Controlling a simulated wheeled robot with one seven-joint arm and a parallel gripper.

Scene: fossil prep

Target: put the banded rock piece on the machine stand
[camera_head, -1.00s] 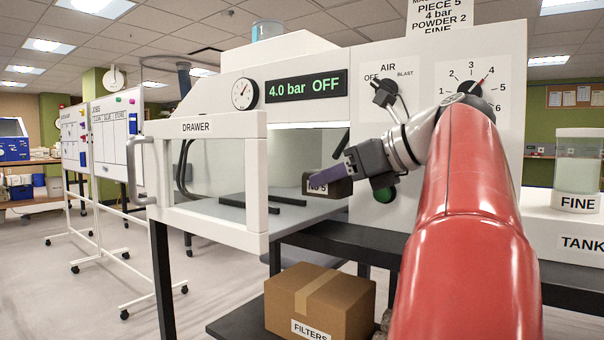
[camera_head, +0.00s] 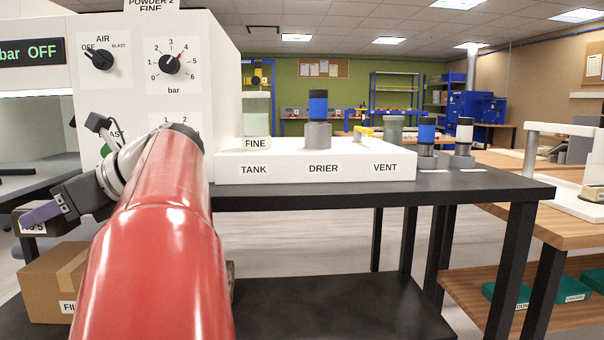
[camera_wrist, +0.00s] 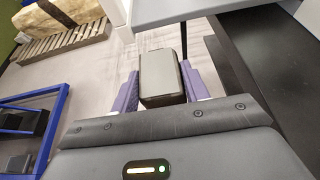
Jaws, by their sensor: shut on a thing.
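My gripper (camera_head: 40,214) is at the left edge of the head view, with purple fingers, shut on a dark block (camera_head: 30,225) that carries a white label ending in 5. In the wrist view the block (camera_wrist: 162,78) sits between both purple fingers, its grey-brown top plain; I cannot make out bands on it. It is held in the air in front of the white machine (camera_head: 155,95). The machine's black stand (camera_head: 475,187) has a long top running right and a lower shelf (camera_head: 330,308). No other rock piece is clear in the head view.
A white unit (camera_head: 315,168) marked TANK, DRIER and VENT stands on the stand top, with blue- and white-capped cylinders (camera_head: 427,135) to its right. A cardboard box (camera_head: 45,285) is on the lower shelf at left. A wooden bench (camera_head: 560,215) stands at right.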

